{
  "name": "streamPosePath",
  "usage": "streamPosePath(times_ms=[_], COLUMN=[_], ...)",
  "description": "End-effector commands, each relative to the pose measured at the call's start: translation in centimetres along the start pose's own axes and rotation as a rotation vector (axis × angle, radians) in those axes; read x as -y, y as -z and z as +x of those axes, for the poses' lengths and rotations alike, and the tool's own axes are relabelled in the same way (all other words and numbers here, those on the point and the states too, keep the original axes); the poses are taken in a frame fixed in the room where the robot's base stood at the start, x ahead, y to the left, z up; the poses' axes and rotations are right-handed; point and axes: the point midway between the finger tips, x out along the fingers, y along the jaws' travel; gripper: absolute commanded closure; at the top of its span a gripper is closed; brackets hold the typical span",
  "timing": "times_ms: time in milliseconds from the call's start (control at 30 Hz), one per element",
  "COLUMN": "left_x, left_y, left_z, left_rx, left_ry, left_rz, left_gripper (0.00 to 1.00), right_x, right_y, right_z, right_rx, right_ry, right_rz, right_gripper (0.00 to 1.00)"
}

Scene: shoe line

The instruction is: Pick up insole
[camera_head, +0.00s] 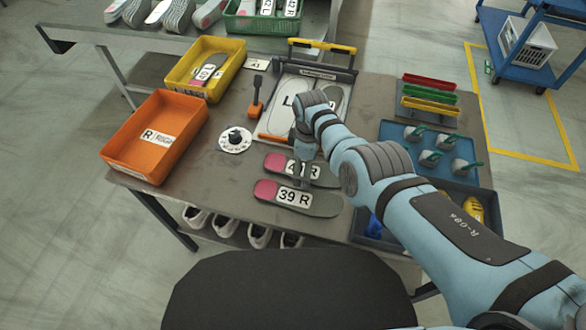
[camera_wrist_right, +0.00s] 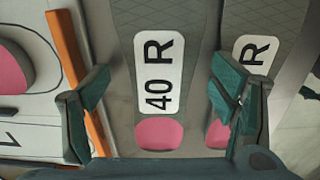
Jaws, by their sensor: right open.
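Two grey insoles with pink ends lie side by side on the table. The 40 R insole (camera_head: 328,176) is the farther one, and my right gripper covers part of its label in the head view. The 39 R insole (camera_head: 295,198) lies nearer. My right gripper (camera_head: 303,178) points down over the 40 R insole. In the right wrist view its fingers (camera_wrist_right: 160,95) are apart, one on each side of the 40 R insole (camera_wrist_right: 158,75), with nothing held. The right finger partly covers the neighbouring insole (camera_wrist_right: 250,50). My left gripper is not in view.
An orange tray (camera_head: 115,150) marked R and a yellow tray (camera_head: 232,58) stand at the left. A dial (camera_head: 236,139) and a framed board (camera_head: 342,75) with insole outlines lie near my gripper. A blue tray (camera_head: 470,146) is at the right.

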Motion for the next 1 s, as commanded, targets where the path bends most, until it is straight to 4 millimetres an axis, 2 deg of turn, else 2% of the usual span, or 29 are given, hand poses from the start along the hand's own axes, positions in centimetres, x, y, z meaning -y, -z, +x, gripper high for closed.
streamPosePath(times_ms=[633, 933, 1000], left_x=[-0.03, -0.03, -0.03], left_y=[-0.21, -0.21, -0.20], left_z=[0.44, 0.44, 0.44], left_rx=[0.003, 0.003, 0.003], left_ry=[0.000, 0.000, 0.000], left_rz=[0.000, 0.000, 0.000], left_gripper=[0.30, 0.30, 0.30], right_x=[0.01, 0.02, 0.01], right_y=[0.00, 0.00, 0.00], right_z=[0.48, 0.49, 0.48], right_rx=[0.000, 0.000, 0.000], right_ry=[0.000, 0.000, 0.000], right_rz=[0.000, 0.000, 0.000], right_gripper=[0.21, 0.68, 0.69])
